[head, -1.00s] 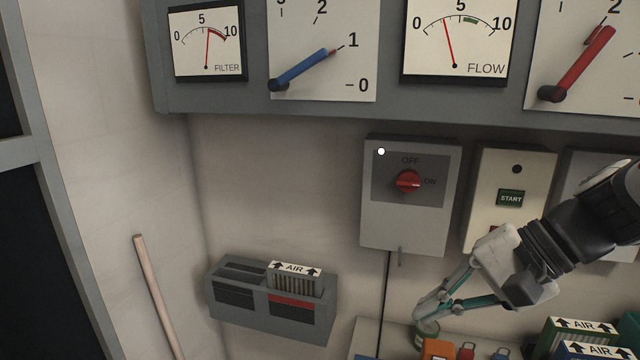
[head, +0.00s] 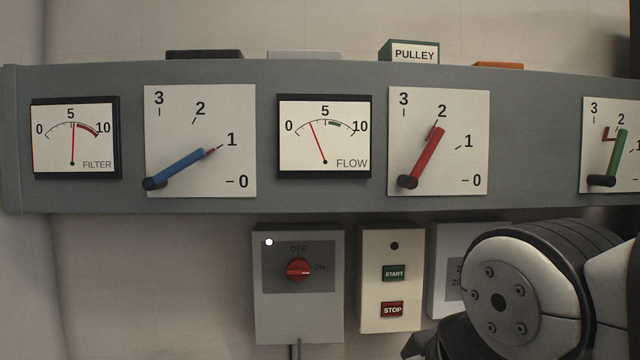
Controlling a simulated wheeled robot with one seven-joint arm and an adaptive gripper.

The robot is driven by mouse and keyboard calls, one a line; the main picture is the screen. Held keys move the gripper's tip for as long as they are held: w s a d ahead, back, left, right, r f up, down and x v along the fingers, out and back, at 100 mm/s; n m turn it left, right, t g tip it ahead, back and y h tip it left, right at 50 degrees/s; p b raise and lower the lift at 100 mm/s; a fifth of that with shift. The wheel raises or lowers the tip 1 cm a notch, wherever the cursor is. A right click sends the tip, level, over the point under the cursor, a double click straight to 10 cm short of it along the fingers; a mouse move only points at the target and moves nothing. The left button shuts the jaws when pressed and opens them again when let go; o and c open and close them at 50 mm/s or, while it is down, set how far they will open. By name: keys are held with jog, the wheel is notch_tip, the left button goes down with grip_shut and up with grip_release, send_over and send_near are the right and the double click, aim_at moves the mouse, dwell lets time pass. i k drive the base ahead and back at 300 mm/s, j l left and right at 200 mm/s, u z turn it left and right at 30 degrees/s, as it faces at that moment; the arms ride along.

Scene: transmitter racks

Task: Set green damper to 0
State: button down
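The green damper lever (head: 615,157) is at the right edge of the head view, on a white scale plate (head: 594,110) partly cut off by the frame. Its black pivot (head: 602,181) is at the lower left of the plate. The lever points up and slightly right, at about the 2 mark. A small red bracket (head: 607,133) shows beside its upper end. My arm's large joint fills the lower right, below the green damper. My gripper is outside the frame.
A blue lever (head: 182,167) points near 1 and a red lever (head: 424,160) near 2 on the same grey panel (head: 264,73). Below are a switch box (head: 298,320) with a red knob and a START/STOP box (head: 391,243). Wall space at left is clear.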

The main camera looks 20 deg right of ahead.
aim_at(609, 180)
jog(key=z, duration=1.6)
